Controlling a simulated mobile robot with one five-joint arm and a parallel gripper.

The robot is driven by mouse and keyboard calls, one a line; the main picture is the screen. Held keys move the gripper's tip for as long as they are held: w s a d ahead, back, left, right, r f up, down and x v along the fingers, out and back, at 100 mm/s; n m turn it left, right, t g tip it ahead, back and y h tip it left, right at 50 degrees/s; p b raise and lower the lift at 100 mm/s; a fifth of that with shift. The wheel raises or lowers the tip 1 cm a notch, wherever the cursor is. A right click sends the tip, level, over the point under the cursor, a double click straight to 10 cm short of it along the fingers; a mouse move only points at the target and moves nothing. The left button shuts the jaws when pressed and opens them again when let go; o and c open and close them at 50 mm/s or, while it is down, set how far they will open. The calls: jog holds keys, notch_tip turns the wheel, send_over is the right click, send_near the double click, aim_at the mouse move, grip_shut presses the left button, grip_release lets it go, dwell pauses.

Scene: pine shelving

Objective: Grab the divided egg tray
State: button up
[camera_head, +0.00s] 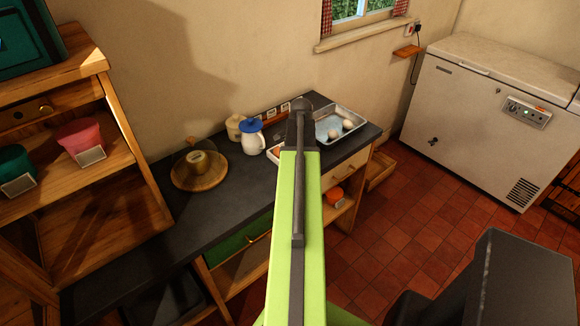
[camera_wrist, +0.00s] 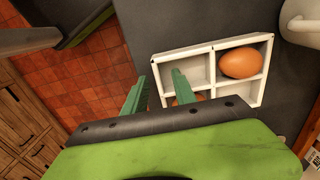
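The divided egg tray is white with square compartments and shows in the wrist view (camera_wrist: 205,48) on the dark worktop. A brown egg (camera_wrist: 240,62) lies in its upper right compartment. Part of another brown egg shows low in the tray, mostly hidden by my gripper. My gripper (camera_wrist: 160,76) is open, with two green fingers apart. In the picture the tray's left wall lies between the fingertips; I cannot tell whether they touch it. In the head view, a white edge of the tray (camera_head: 274,153) shows left of my arm, which hides the rest and my fingers.
A pale enamel tray with eggs (camera_head: 330,132) stands right of my arm on the worktop (camera_head: 225,205). A white jug with blue lid (camera_head: 252,140) and a round wooden board (camera_head: 199,183) stand left. A chest freezer (camera_head: 480,110) is at right, across open tiled floor.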

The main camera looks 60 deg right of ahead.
jog(key=shift+r, duration=0.1)
jog(key=shift+c, duration=0.2)
grip_shut()
dwell(1.1)
